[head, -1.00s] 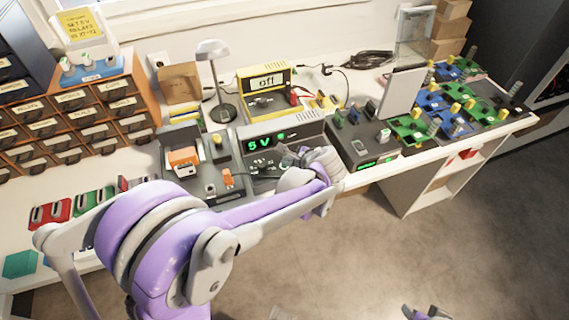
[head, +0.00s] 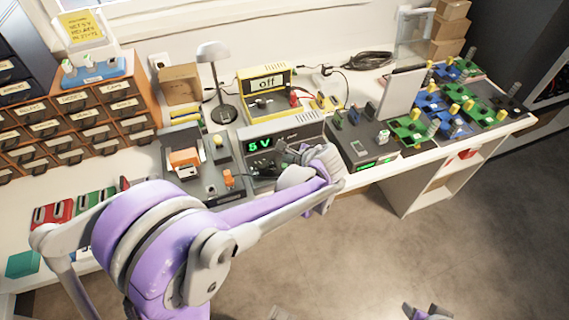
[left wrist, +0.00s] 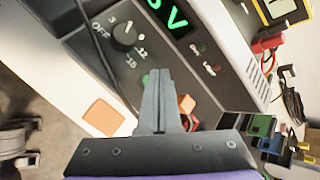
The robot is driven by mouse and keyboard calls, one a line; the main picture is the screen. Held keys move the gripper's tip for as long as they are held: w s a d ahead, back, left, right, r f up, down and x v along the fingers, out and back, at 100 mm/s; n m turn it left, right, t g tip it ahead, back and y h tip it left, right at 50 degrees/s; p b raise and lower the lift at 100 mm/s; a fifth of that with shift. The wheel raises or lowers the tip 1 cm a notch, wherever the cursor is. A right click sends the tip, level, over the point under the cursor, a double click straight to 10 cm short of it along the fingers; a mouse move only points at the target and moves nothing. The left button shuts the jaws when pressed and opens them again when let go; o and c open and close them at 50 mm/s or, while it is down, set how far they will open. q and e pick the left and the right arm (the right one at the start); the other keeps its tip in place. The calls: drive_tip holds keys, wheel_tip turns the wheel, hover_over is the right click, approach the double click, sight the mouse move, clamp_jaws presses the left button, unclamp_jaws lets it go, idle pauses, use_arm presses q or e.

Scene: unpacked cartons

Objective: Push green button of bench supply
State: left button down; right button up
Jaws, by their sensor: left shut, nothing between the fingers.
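The bench supply (head: 304,133) is a dark-fronted box with a lit green "V" display, standing near the bench's front edge. In the left wrist view its front (left wrist: 185,75) shows a black rotary knob (left wrist: 124,37) with numbers and OFF around it. In the head view the left gripper (head: 288,153) covers part of the front. My right gripper (head: 428,312) barely shows at the bottom edge.
A yellow meter reading "off" (head: 266,83) stands behind the supply. A soldering station (head: 190,175) is left of it, and a dark box with a green display (head: 365,150) is right. Floor in front is clear.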

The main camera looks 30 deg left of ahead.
use_arm(q)
wheel_tip(320, 180, up, 6)
drive_tip(key=p, duration=0.3)
drive_tip(key=shift+f+p, duration=0.25)
drive_tip(key=shift+p, duration=0.05)
